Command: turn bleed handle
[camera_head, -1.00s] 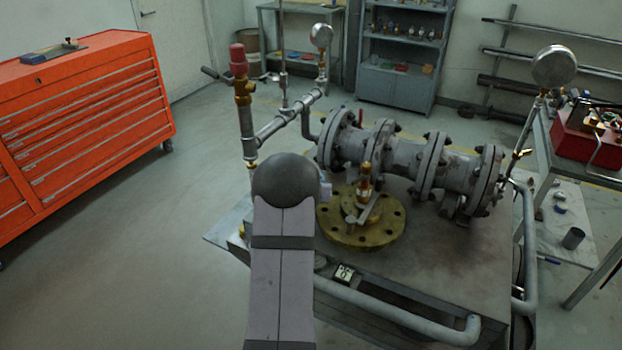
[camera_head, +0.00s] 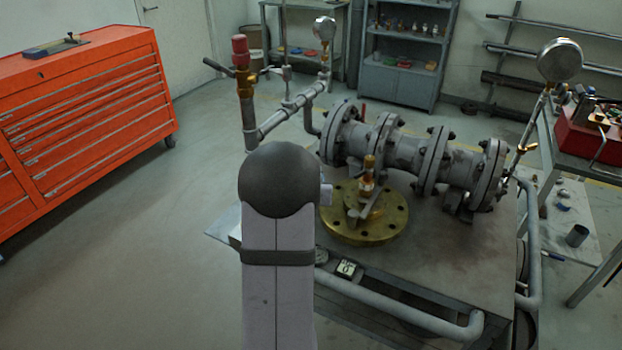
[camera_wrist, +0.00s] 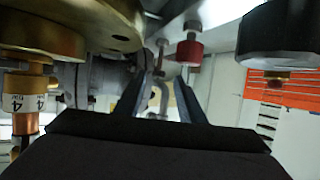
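A brass fitting with a flat grey lever (camera_head: 371,207) stands on a round brass flange (camera_head: 398,236) on the valve bench. A small valve with a lever (camera_head: 521,149) sits on the gauge line at the right. I cannot tell for sure which lever is the bleed handle. In the head view my arm hides my gripper. In the wrist view my gripper (camera_wrist: 165,80) has its two dark fingers apart, with nothing clearly held between them. That view looks upside down, with the flange (camera_wrist: 70,28) and banded fitting (camera_wrist: 22,103) at left.
The grey flanged valve body (camera_head: 405,152) lies across the bench behind the brass flange. A vertical pipe with a red cap (camera_head: 240,50) rises at left. A bent pipe rail (camera_head: 405,308) runs along the bench front. An orange tool chest (camera_head: 85,125) stands left, with open floor between.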

